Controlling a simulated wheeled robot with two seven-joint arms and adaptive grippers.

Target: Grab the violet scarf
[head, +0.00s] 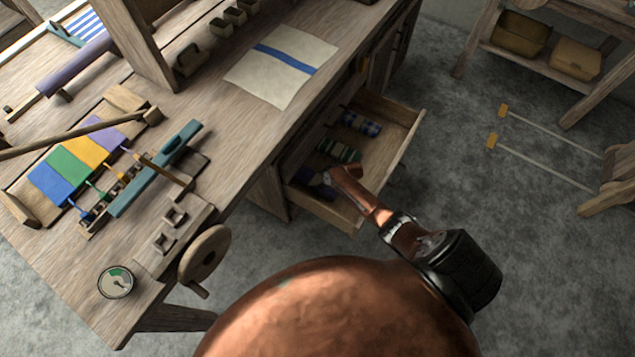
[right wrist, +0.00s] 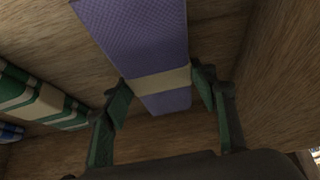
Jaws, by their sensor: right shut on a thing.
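The violet scarf (head: 315,183) lies rolled up in the open drawer, at its near end, partly hidden by my right gripper (head: 340,180). In the right wrist view the violet scarf (right wrist: 135,35) has a beige band around it. My right gripper (right wrist: 158,82) has its two dark green fingers on either side of the scarf by the band, shut on it. The scarf is still inside the drawer; I cannot tell whether it touches the drawer floor. My left gripper is not in view.
The open drawer (head: 408,140) also holds a green-and-white striped scarf (head: 340,151) and a blue checked scarf (head: 362,123). Its wooden walls stand close around my right gripper. The loom bench (head: 225,150) is at the left. Grey floor (head: 450,140) is clear right of the drawer.

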